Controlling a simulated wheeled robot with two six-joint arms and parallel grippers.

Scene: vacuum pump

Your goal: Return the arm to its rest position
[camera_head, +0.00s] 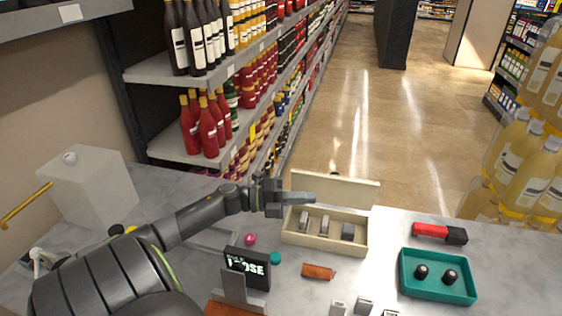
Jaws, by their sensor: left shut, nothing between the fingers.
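My left arm reaches in from the lower left across the counter. My left gripper (311,199) is shut and empty, above the rear left part of the open beige box (326,245). The box holds several small grey pieces in its compartments, and its lid stands up at the back. I cannot tell whether the gripper touches the box. My right gripper is not in view.
On the counter (385,270) are a teal tray (437,292) with two dark knobs, a red and black tool (439,233), an orange-brown piece (318,271), a small black sign (247,267) and a white box (90,187). Bottles (522,180) stand at the right.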

